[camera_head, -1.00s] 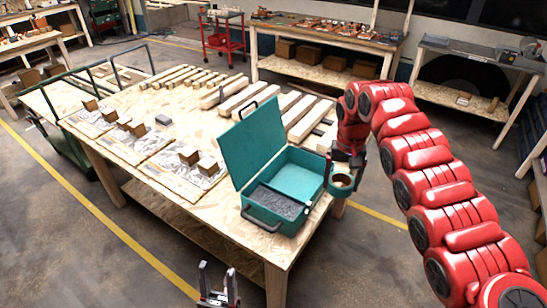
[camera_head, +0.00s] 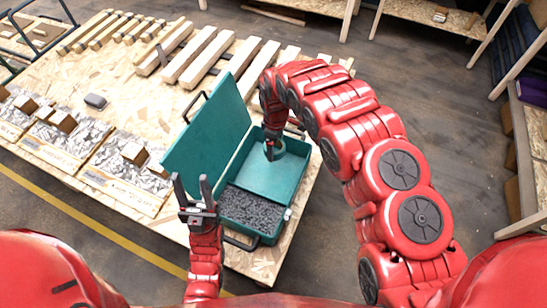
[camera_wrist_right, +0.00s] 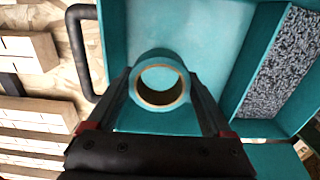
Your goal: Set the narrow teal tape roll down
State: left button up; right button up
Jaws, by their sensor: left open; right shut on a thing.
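The teal tape roll (camera_wrist_right: 158,57) is a ring with a brown inner core, between the two fingers of my right gripper (camera_wrist_right: 160,86). In the head view the roll (camera_head: 281,151) shows over the empty compartment of the open teal toolbox (camera_head: 264,237). My right gripper (camera_head: 271,145) is shut on it, reaching in from above. I cannot tell whether the roll touches the compartment floor. My left gripper (camera_head: 191,184) is open and empty, pointing up in front of the toolbox's lid side.
The toolbox lid (camera_head: 208,135) stands open on the left. A front compartment holds dark grey bits (camera_head: 250,208). Wooden bars (camera_head: 205,58) lie behind on the table. Trays with wooden blocks (camera_head: 133,153) and a grey object (camera_head: 95,101) are at the left.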

aim_at(275, 163)
jog(key=shift+f+p, duration=0.5)
jog(key=shift+f, duration=3.25)
jog(key=shift+w, duration=0.1)
